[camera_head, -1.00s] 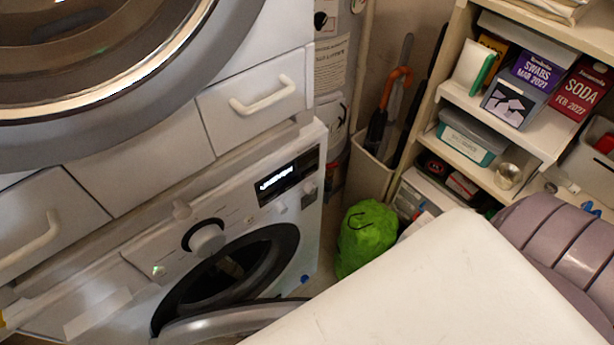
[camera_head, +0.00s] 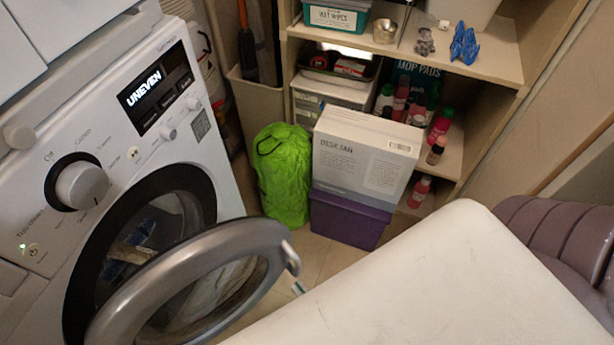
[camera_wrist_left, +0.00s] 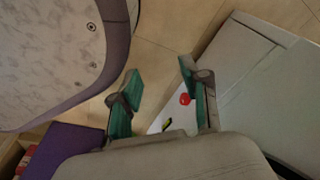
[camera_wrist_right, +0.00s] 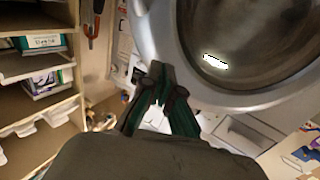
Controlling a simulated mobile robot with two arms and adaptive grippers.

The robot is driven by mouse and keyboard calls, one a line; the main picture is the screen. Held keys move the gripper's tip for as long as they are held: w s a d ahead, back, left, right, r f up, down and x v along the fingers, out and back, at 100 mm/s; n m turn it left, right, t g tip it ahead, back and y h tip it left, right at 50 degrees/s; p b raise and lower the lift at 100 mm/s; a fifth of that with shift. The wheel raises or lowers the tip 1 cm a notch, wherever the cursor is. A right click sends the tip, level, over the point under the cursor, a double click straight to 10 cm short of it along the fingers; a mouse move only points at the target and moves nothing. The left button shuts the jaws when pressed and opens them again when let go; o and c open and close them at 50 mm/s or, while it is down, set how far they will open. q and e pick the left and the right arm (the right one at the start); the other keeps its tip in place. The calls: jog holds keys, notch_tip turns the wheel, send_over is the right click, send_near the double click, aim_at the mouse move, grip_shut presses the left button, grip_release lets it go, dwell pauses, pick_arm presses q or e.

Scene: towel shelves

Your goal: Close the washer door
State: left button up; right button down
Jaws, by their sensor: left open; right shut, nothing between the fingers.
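The washer (camera_head: 130,150) stands at the left in the head view. Its round grey-rimmed door (camera_head: 215,255) is swung open, away from the dark opening, with a pale latch piece on its free edge. My right arm fills the lower right there and hides most of its gripper. In the right wrist view my right gripper (camera_wrist_right: 160,80) is shut and empty. A grey-rimmed glass door (camera_wrist_right: 250,85) is close behind its fingertips; I cannot tell whether they touch. My left gripper (camera_wrist_left: 160,85) is open and empty, above the floor in the left wrist view.
A green bag (camera_head: 283,175), a desk fan box (camera_head: 362,155) and a purple bin (camera_head: 345,220) stand right of the washer. Shelves (camera_head: 490,62) with bottles stand behind. A narrow strip of tiled floor (camera_head: 318,250) is clear beside the door.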

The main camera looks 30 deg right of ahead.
aim_at(265, 247)
jog(key=w, duration=0.3)
jog(key=w+a, duration=0.1)
jog(key=w, duration=0.5)
jog(key=shift+w+a, duration=0.1)
jog(key=shift+a, duration=0.15)
pick_arm(q)
jog(key=shift+w+r, duration=0.4)
jog(key=shift+w, duration=0.1)
pick_arm(e)
jog(key=shift+w, duration=0.4)
